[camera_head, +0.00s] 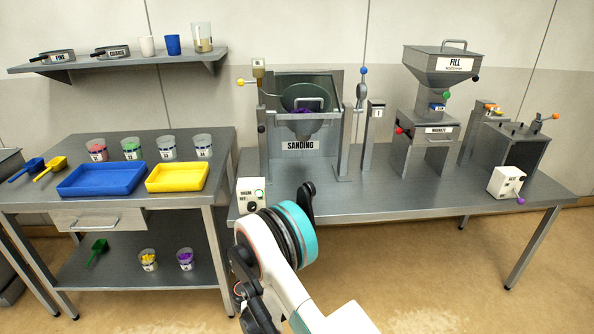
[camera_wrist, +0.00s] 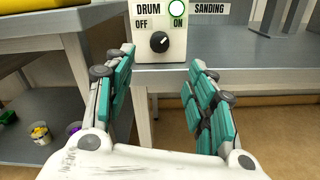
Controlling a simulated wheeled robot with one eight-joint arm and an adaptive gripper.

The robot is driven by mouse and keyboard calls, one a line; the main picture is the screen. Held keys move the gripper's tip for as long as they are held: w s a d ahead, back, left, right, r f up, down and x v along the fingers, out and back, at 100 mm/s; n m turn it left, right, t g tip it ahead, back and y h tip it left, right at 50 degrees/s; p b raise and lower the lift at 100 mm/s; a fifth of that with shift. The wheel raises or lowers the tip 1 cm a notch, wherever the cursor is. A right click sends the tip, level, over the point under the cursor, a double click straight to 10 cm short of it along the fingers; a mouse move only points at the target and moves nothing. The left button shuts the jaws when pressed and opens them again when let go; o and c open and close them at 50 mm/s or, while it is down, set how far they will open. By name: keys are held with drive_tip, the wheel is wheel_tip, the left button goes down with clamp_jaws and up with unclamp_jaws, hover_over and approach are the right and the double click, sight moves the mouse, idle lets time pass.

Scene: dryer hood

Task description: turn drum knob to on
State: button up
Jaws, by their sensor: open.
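The drum control box (camera_head: 251,195) stands at the front left edge of the long steel table and also shows at the top of the wrist view (camera_wrist: 145,25). Its black drum knob (camera_wrist: 159,42) sits below the OFF and ON labels. The knob's pale mark points up and right, toward ON. A white lamp with a green rim (camera_wrist: 177,8) is above ON. My gripper (camera_wrist: 160,62) is open and empty, its teal-padded fingers on either side of and below the knob, with no visible contact. In the head view my arm hides most of the gripper.
The sanding machine (camera_head: 300,145) stands behind the box. The fill hopper (camera_head: 440,65) and a second white control box (camera_head: 506,182) are farther right. A side table (camera_head: 150,142) with blue (camera_head: 102,180) and yellow (camera_head: 177,177) trays is left. Table space right of the box is clear.

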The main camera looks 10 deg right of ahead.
drive_tip(key=d+r+m+g+h+p, duration=0.1)
drive_tip(key=d+r+m, duration=0.5)
drive_tip(key=r, duration=0.6)
drive_tip(key=s+d+r+m+g+h+p, duration=0.1)
drive_tip(key=d+r+m+g+h, duration=0.1)
drive_tip(key=d+r+m, duration=0.4)
drive_tip(key=shift+s+d+r+g+p, duration=0.35)
drive_tip(key=shift+d+r, duration=1.8)
drive_tip(key=shift+r, duration=1.15)
